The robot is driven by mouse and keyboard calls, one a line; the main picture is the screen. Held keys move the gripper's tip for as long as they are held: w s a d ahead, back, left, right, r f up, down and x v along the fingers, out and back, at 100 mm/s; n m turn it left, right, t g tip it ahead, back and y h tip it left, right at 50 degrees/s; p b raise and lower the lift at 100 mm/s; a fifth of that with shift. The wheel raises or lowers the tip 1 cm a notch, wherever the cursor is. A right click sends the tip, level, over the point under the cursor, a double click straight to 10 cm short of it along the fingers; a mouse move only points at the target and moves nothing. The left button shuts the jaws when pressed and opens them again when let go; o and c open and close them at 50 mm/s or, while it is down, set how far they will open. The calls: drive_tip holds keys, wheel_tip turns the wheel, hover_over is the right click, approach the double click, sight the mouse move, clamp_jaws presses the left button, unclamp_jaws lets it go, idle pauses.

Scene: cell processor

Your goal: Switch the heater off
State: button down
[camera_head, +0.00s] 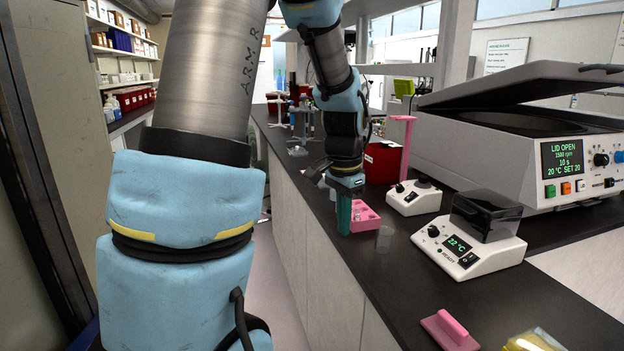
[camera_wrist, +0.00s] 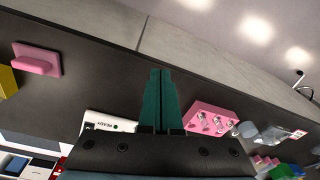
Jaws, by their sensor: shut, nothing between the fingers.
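The heater (camera_head: 478,262) is the white device with a dark see-through lid on the bench at right. Its display (camera_head: 457,245) is lit and reads 22 °C. A black knob (camera_head: 433,231) is left of the display, and a small dark panel (camera_head: 468,260) is right of it. I cannot read the switch position. My gripper (camera_head: 344,230) has green fingers pointing down, left of the heater near the bench edge, apart from it. In the wrist view the fingers (camera_wrist: 161,72) are together and empty. A white device front (camera_wrist: 110,122) shows partly behind the gripper there.
A pink rack (camera_head: 366,216) stands just behind my gripper. A smaller white device (camera_head: 413,198) is behind the heater, and a large open-lid centrifuge (camera_head: 540,150) is at right. A pink handled block (camera_head: 450,330) and a yellow item (camera_head: 533,341) lie in front.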

drive_tip(key=s+a+f+n, duration=0.2)
drive_tip(key=s+a+n, duration=0.7)
drive_tip(key=a, duration=0.5)
drive_tip(key=shift+f+n+t, duration=0.15)
drive_tip(key=shift+n+t, duration=0.25)
drive_tip(key=shift+n, duration=0.3)
drive_tip(key=w+d+r+m+b, duration=0.25)
drive_tip(key=w+d+m, duration=0.25)
drive_tip(key=d+m, duration=0.35)
drive_tip(key=w+d+r+m+b, duration=0.1)
drive_tip(key=w+d+m+b, duration=0.25)
drive_tip(key=d+m, duration=0.55)
drive_tip(key=s+d+r+m+h+b, duration=0.1)
drive_tip(key=d+r+m+b, duration=0.1)
drive_tip(key=d+m, duration=0.5)
drive_tip(key=s+d+r+m+h+b, duration=0.1)
drive_tip(key=d+r+m, duration=0.3)
drive_tip(key=d, duration=0.9)
drive_tip(key=s+m+b, duration=0.1)
drive_tip(key=m, duration=0.2)
drive_tip(key=shift+d+r+g, duration=0.15)
drive_tip(key=shift+g, duration=0.25)
